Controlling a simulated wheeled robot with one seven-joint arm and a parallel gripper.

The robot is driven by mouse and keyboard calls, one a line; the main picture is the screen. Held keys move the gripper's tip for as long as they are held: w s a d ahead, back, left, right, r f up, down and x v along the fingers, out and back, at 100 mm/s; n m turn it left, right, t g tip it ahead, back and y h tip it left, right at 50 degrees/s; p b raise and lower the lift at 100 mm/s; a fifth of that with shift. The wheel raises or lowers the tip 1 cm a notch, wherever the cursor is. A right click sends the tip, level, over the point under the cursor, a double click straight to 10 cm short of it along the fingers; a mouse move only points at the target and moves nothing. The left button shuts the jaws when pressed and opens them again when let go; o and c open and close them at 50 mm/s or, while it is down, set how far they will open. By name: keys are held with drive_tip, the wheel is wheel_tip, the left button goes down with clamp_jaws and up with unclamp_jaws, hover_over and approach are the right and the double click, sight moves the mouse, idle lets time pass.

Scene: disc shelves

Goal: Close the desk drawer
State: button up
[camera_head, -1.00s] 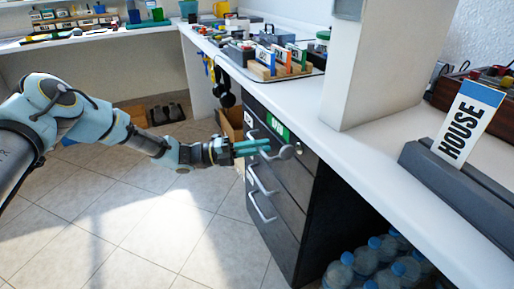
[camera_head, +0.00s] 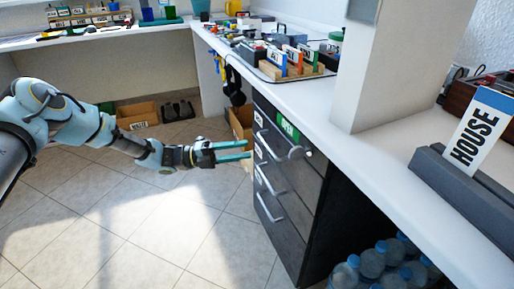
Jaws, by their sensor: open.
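The dark desk drawer unit (camera_head: 297,228) stands under the white desk, with several drawers stacked in it. Its top drawer (camera_head: 303,171) carries a green label (camera_head: 289,130) and a silver bar handle (camera_head: 268,146). The top drawer's front looks about level with the fronts below; a small gap cannot be ruled out. My gripper (camera_head: 248,150) points right towards the drawer fronts, at about the top handle's height. Its two teal fingers are apart with nothing between them. It appears clear of the handle, though depth is hard to judge.
The white desk top (camera_head: 345,142) overhangs the drawers. A white pillar (camera_head: 405,70) rises from it. Water bottles (camera_head: 373,262) stand under the desk at right. A cardboard box (camera_head: 240,122) is behind the drawer unit. The tiled floor (camera_head: 150,225) in front is clear.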

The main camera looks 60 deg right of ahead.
drive_tip(key=shift+v, duration=1.15)
